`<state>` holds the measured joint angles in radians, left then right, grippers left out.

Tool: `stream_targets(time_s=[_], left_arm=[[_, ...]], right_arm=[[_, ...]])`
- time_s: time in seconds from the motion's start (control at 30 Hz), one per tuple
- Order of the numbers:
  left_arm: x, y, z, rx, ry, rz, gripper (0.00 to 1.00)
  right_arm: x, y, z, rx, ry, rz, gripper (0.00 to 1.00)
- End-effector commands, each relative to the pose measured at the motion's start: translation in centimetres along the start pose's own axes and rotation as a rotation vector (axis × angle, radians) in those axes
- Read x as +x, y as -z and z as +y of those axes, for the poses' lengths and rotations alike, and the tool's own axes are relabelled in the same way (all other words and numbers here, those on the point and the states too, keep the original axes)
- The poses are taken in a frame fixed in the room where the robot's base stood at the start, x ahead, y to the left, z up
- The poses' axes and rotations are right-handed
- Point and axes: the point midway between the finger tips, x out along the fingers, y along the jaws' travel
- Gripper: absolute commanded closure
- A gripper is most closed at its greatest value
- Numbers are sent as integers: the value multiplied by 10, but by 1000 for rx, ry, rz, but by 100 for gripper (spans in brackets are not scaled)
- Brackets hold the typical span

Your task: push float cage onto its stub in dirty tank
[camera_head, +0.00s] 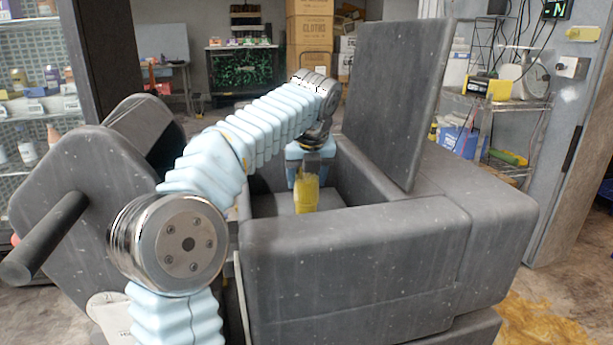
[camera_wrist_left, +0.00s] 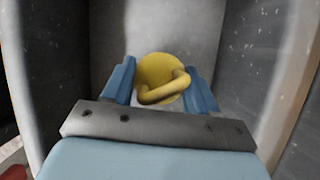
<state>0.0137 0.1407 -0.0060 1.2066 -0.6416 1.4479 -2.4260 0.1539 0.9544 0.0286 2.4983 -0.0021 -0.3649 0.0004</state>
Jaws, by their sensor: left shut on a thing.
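The float cage, a yellow round piece with a loop handle on top (camera_wrist_left: 160,78), sits between the two blue fingers of my left gripper (camera_wrist_left: 160,85) in the left wrist view. In the head view the yellow float cage (camera_head: 306,193) hangs below my left gripper (camera_head: 306,175), upright, inside the open grey tank (camera_head: 350,235). My left gripper is shut on it. The stub is hidden, and I cannot tell whether the cage touches it or the tank floor. My right gripper is not in view.
The tank's grey lid panel (camera_head: 395,100) stands raised at the back right. The tank walls stand close around my left gripper. A wire shelf (camera_head: 495,105) with several items is at the right, and cardboard boxes (camera_head: 309,30) are stacked behind.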

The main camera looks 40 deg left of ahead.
Motion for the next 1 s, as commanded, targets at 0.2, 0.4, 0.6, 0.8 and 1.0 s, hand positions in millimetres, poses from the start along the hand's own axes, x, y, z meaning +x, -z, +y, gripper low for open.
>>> stream_targets(time_s=[0.2, 0.4, 0.6, 0.8, 1.0], left_arm=[[0, 0, 0, 0, 0, 0, 72], [2, 1, 0, 0, 0, 0, 72], [6, 3, 0, 0, 0, 0, 72], [11, 5, 0, -1, 0, 0, 72], [16, 7, 0, -1, 0, 0, 72]], right_arm=[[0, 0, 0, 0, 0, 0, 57], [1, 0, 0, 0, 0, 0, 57], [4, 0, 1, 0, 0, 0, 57], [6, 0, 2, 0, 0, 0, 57], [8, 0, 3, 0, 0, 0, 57]])
